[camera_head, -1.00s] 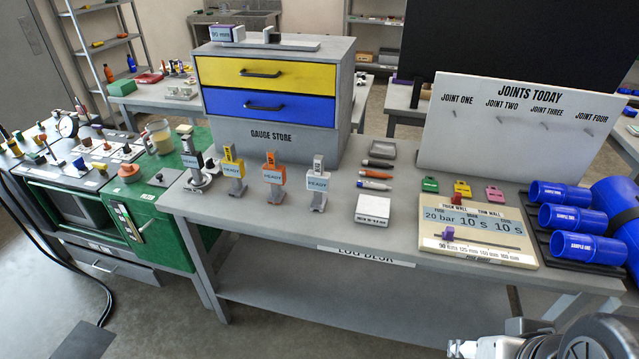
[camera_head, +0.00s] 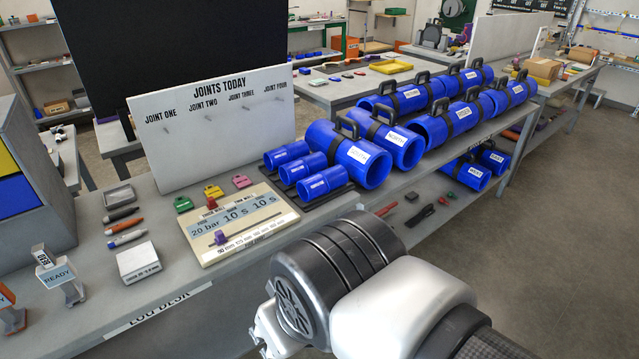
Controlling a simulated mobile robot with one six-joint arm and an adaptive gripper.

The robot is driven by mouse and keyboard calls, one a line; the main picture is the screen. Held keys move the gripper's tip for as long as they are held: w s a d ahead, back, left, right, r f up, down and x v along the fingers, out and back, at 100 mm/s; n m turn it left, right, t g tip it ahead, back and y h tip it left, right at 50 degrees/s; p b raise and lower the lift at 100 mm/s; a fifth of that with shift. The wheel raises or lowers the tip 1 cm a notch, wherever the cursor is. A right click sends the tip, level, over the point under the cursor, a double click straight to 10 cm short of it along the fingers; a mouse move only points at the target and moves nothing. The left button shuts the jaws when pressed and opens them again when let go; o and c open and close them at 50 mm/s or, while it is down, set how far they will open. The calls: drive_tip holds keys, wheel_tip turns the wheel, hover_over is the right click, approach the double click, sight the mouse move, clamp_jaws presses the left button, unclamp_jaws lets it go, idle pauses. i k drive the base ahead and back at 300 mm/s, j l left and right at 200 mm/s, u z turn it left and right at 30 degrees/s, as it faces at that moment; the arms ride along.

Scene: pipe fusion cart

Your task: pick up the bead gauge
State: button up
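I cannot pick out a bead gauge by name. At the left edge, a grey gauge-like tool (camera_head: 72,292) stands upright with a pale READY tag (camera_head: 58,276). Part of a similar orange one (camera_head: 8,318) shows at the frame edge. My arm enters from the bottom, in front of the desk. A pale metal part (camera_head: 266,332) beside its dark joint may be my gripper. Its fingers cannot be made out, and nothing held is visible.
The log desk (camera_head: 180,318) carries a white block (camera_head: 138,262), pens, coloured tags, a settings board (camera_head: 238,222) and blue pipe samples (camera_head: 312,172). A white joints board (camera_head: 215,140) stands behind. Large blue pipes (camera_head: 350,155) fill the right. Grey floor (camera_head: 560,260) is open at right.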

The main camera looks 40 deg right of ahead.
sight(53, 273)
drive_tip(key=i+j, duration=1.05)
drive_tip(key=i, duration=0.25)
drive_tip(key=j+u, duration=0.05)
